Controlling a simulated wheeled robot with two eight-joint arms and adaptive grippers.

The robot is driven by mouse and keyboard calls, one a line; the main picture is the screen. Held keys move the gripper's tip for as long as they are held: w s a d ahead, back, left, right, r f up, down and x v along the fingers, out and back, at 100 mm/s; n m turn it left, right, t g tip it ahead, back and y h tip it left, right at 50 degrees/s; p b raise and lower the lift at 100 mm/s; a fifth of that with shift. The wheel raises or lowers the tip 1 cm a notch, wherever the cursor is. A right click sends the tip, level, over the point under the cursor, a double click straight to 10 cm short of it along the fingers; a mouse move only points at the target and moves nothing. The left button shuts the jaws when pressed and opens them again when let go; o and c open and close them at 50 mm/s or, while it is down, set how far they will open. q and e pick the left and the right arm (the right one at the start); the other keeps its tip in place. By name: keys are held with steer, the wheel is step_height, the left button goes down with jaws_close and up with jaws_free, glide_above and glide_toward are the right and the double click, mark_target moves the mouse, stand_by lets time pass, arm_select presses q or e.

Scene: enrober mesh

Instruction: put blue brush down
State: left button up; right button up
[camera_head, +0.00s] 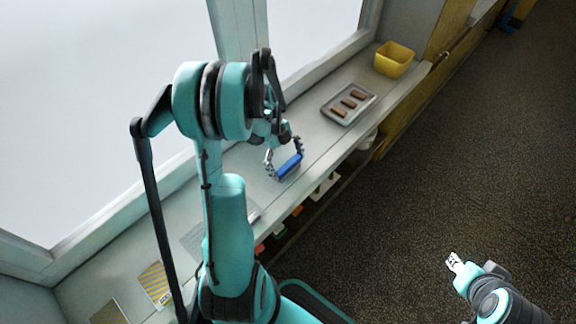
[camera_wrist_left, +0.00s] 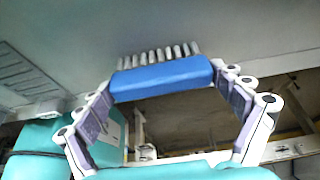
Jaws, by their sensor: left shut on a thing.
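The blue brush (camera_head: 289,166) is a blue block with a row of pale bristles. It is held over the grey counter (camera_head: 325,142) near its front edge; I cannot tell whether it touches the surface. My left gripper (camera_head: 284,158) is shut on it, one finger at each end. In the left wrist view the blue brush (camera_wrist_left: 162,78) spans the two fingers, with its bristles pointing away from the palm. My right gripper (camera_head: 453,261) is over the dark floor at the lower right, away from the counter; its finger opening is too small to tell.
A grey tray (camera_head: 335,116) with several brown bars lies on the counter beyond the brush. A yellow bin (camera_head: 394,59) stands at the far end. A window (camera_head: 85,120) runs along the back. Striped and tan panels (camera_head: 154,283) lie at the near left. Counter between brush and tray is clear.

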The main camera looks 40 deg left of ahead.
arm_select(q)
steer(key=shift+f, duration=0.1)
steer(key=o, duration=0.8)
steer(key=shift+o, duration=0.2)
